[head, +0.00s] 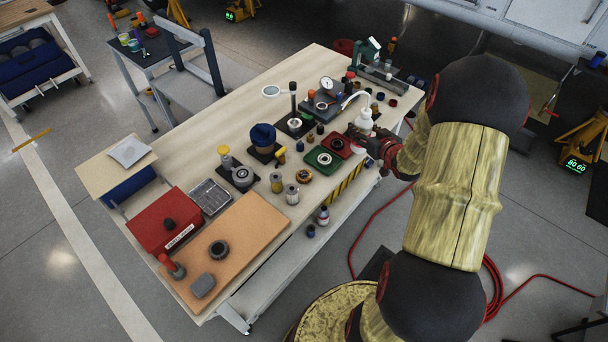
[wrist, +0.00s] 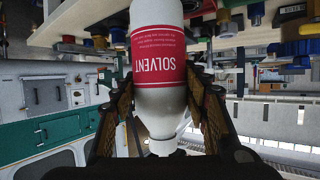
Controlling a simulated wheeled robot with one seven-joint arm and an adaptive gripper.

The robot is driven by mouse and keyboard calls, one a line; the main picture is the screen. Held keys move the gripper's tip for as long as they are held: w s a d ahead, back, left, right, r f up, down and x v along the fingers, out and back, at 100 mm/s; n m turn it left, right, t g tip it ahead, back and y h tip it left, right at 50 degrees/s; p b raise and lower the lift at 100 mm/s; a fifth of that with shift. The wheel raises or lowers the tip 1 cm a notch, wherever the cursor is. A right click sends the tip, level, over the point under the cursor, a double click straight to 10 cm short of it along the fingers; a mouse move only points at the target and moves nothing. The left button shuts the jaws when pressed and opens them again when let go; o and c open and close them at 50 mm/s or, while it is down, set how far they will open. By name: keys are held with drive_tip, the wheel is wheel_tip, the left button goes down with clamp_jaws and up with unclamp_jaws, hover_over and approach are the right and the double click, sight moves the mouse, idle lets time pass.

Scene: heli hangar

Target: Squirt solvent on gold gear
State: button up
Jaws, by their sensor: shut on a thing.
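The solvent bottle (head: 364,121) is white with a curved white spout and stands upright in my gripper at the right edge of the workbench. Its red SOLVENT label (wrist: 160,72) shows upside down in the wrist view. My gripper (head: 371,142) is shut on the bottle, with a finger on each side of it in the wrist view (wrist: 165,112). The gold gear (head: 303,176) lies on the bench, left of and nearer than the bottle, apart from it. Whether the bottle touches the bench is not clear.
A green tray (head: 313,158) with a silver ring-shaped part and a red tray (head: 346,148) lie between the gear and the bottle.

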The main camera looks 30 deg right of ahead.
sight(368, 120)
drive_tip(key=shift+r, duration=0.15)
drive_tip(key=shift+r+p, duration=2.15)
drive_tip(key=shift+r, duration=0.3)
drive_tip(key=shift+f, duration=0.1)
